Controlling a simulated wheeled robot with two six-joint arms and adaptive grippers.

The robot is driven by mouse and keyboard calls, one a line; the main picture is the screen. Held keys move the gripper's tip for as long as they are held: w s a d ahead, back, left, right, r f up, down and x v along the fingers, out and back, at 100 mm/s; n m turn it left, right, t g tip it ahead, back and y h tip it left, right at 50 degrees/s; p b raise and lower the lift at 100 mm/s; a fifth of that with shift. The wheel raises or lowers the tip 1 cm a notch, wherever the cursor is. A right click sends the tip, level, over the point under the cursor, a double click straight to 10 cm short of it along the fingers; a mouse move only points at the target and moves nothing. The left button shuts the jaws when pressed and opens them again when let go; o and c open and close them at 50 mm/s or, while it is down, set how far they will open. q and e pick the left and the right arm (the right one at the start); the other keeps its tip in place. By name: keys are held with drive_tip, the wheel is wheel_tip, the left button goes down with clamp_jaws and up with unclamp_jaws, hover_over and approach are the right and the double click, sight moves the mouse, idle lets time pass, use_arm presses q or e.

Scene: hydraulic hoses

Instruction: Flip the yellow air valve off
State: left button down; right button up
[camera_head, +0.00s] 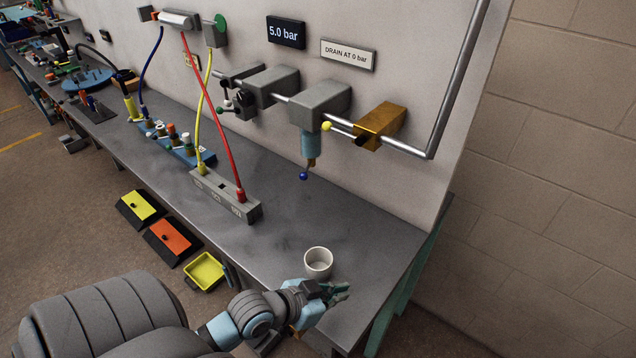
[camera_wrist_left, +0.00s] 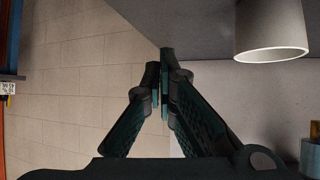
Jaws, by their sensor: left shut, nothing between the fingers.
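The yellow air valve is a brass-coloured block (camera_head: 381,124) on the grey pipe along the wall, in the head view. A lever runs left from it to a yellow ball knob (camera_head: 326,126), roughly in line with the pipe. My left gripper (camera_head: 338,292) is low at the bench's front right, beside the white cup and well below and apart from the valve. In the left wrist view its fingers (camera_wrist_left: 163,72) are together, with nothing between them. My right gripper is in neither view.
The white cup (camera_head: 318,262) stands close to my left gripper. A blue-bodied filter unit with a blue knob (camera_head: 303,176) hangs left of the valve. The wall display (camera_head: 286,32) reads 5.0 bar; a sign (camera_head: 348,54) reads DRAIN AT 0 bar. Bare bench (camera_head: 355,225) lies below the valve.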

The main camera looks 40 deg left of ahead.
use_arm(q)
drive_tip(key=w+a+r+t+h, duration=0.1)
drive_tip(key=w+a+r+t, duration=0.15)
drive_tip(key=r, duration=0.25)
drive_tip(key=w+a+r+t, duration=0.2)
drive_tip(key=w+r+t, duration=0.15)
drive_tip(key=r, duration=0.25)
drive_tip(key=w+a+r+n+t+y, duration=0.1)
drive_tip(key=a+r+n+t+y, duration=0.6)
drive_tip(key=a+r, duration=0.7)
drive_tip(key=shift+w+a+r+y+p, duration=0.3)
drive_tip(key=shift+a, duration=0.25)
wheel_tip(320, 180, up, 5)
hover_over(341, 132)
drive_tip(key=s+a, duration=0.4)
drive_tip(key=a, duration=0.1)
drive_tip(key=f+b, duration=0.2)
drive_tip(key=w+d+f+b, duration=0.1)
drive_tip(key=f, duration=0.1)
